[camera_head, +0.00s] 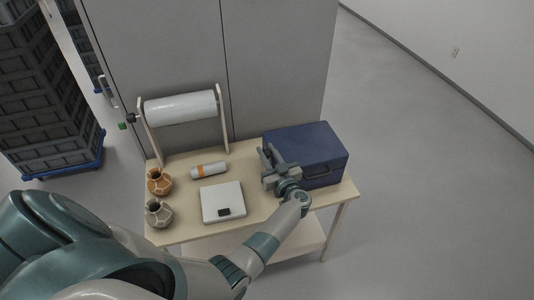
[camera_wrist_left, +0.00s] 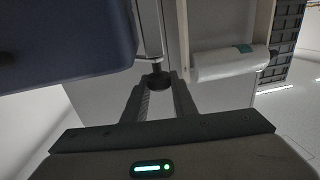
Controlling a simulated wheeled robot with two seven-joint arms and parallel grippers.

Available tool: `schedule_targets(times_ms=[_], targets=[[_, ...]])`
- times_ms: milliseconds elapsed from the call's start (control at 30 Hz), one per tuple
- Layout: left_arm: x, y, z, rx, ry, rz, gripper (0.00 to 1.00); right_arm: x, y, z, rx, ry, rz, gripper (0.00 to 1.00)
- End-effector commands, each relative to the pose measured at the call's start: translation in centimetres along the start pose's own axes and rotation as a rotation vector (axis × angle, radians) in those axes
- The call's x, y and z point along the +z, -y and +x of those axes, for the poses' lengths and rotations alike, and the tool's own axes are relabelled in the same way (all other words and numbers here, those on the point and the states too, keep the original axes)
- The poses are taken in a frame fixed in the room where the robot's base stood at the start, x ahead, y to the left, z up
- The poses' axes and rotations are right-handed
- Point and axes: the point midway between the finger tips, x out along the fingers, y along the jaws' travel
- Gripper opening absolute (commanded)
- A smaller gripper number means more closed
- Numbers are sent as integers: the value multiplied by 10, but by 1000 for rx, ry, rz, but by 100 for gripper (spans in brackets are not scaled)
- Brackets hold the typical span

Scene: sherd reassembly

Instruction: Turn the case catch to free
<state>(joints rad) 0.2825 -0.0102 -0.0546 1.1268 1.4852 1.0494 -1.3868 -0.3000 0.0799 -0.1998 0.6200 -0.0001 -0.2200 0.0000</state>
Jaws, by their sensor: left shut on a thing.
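The dark blue case (camera_head: 312,143) stands shut on the right end of the table. Its side also fills the upper left of the left wrist view (camera_wrist_left: 65,40). My left gripper (camera_head: 268,168) is at the case's left side. In the left wrist view its fingers (camera_wrist_left: 157,88) are shut on a small dark knob-like piece, which I take to be the case catch (camera_wrist_left: 155,79). A pale bar rises behind that piece. In the head view the catch is hidden by the gripper, and its turned angle cannot be told. My right gripper is not in view.
A paper roll (camera_head: 180,107) on a stand is at the back. Grey cabinets (camera_head: 280,60) stand behind.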

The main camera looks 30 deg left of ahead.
Motion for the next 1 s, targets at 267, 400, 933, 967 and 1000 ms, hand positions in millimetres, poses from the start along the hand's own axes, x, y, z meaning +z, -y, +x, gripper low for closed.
schedule_targets(times_ms=[267, 400, 933, 967, 1000], targets=[[8, -3, -1, -255, 4, -5, 3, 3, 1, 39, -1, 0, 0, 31], [8, -3, 0, -361, 2, -5, 3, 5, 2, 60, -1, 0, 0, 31], [3, -1, 1, -639, -1, -3, 2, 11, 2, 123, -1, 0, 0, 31], [2, -1, 1, -646, -1, -3, 2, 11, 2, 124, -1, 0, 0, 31], [2, -1, 1, -654, -2, -3, 2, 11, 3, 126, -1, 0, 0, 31]])
